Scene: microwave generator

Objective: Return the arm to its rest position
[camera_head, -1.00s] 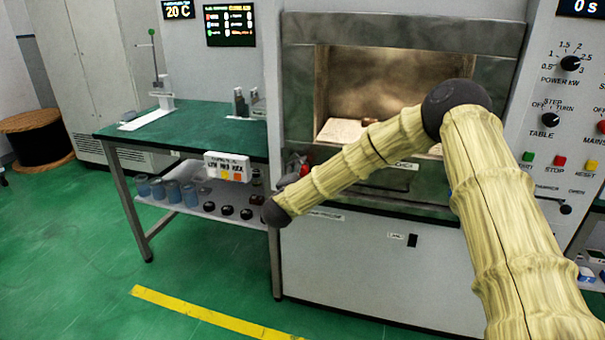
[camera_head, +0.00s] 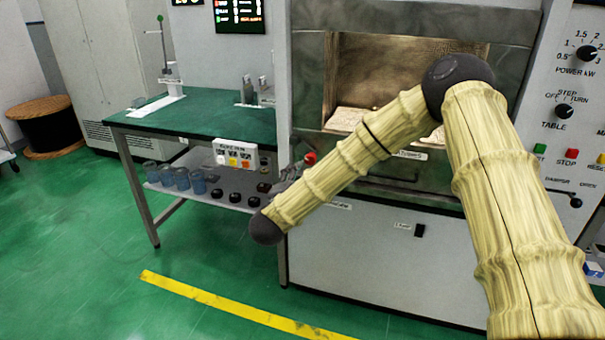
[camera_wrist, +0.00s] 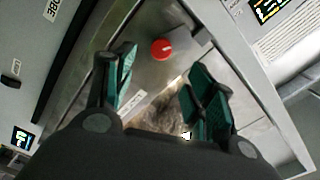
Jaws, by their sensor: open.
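My arm is bent, with its elbow high in front of the microwave chamber (camera_head: 350,75) and its forearm sloping down to the left in the head view. My gripper shows in the wrist view (camera_wrist: 162,68). Its two dark green fingers are spread apart with nothing between them. In the head view my gripper is mostly hidden behind the forearm, near the red knob (camera_head: 310,158). The red knob also shows beyond the fingers in the wrist view (camera_wrist: 161,49). The chamber is open at the front, and my arm covers part of it.
A green-topped table (camera_head: 215,116) stands left of the microwave, with blue beakers (camera_head: 180,179) and dark round items (camera_head: 233,197) on its lower shelf. A control panel (camera_head: 570,130) is at the right.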

